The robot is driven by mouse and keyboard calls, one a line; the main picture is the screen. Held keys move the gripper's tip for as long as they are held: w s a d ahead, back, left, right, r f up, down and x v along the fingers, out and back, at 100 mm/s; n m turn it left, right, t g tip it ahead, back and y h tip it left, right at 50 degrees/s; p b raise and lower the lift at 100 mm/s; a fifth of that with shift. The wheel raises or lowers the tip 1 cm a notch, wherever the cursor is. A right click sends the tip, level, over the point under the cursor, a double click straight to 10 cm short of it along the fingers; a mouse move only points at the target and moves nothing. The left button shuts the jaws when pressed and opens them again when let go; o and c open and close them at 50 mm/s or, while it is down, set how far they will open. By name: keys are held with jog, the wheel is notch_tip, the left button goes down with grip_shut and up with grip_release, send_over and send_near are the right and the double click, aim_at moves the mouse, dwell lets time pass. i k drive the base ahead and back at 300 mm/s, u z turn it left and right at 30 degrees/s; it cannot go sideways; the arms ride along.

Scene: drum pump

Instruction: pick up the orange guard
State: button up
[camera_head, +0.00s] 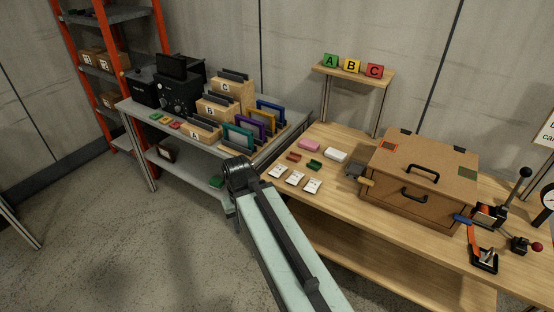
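A teal frame (237,137) stands nearest in that row. My arm reaches up from the bottom of the picture and ends in a dark joint just in front of the row. My gripper is not visible, so its state cannot be seen. The row's lower parts are partly hidden.
Stepped wooden blocks marked A (195,134), B (211,110) and C (227,87) stand left of the frames. The wooden bench (335,195) holds small packets, a brown case (418,175) and a clamp with an orange handle (473,240). Open floor lies at left.

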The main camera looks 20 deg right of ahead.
aim_at(294, 157)
jog(key=u, duration=0.1)
jog(key=i, duration=1)
jog(key=z, duration=0.1)
